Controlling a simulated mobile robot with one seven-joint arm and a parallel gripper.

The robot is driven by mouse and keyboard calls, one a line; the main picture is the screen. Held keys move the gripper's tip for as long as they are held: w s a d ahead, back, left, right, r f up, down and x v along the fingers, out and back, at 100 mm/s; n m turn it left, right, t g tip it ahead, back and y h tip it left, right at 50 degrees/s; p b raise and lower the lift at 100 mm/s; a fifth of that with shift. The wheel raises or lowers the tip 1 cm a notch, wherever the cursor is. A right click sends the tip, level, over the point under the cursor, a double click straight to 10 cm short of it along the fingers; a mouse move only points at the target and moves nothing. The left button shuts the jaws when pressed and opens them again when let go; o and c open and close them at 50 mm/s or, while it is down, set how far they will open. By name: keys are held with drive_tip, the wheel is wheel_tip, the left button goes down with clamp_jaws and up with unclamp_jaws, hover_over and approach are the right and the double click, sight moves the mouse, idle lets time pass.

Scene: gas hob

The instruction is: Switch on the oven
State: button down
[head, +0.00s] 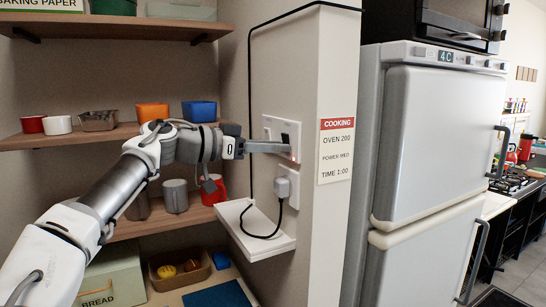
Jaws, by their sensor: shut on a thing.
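A white wall switch panel (269,124) is on the side wall in the middle of the head view, with a dark part and a small red light near its right side. My gripper (284,150) reaches in from the left at the lower part of this panel. Its fingers are shut on the wall switch and hide most of it. A black oven-like appliance (455,22) stands on top of the fridge at the upper right, cut off by the frame edge.
Below the panel, a plug with a black cable sits in a socket (285,187) above a small white shelf (255,230). A cooking sign (336,150) reads "OVEN 200". Pantry shelves (100,138) with containers are at left, a white fridge (440,145) at right.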

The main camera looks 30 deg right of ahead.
drive_tip(key=c, duration=0.6)
unclamp_jaws()
drive_tip(key=shift+c, duration=0.2)
drive_tip(key=a+r, duration=0.2)
drive_tip(key=a, duration=1.5)
drive_tip(key=shift+s+r+p, duration=0.15)
drive_tip(key=shift+s+p, duration=0.15)
drive_tip(key=shift+a, duration=0.1)
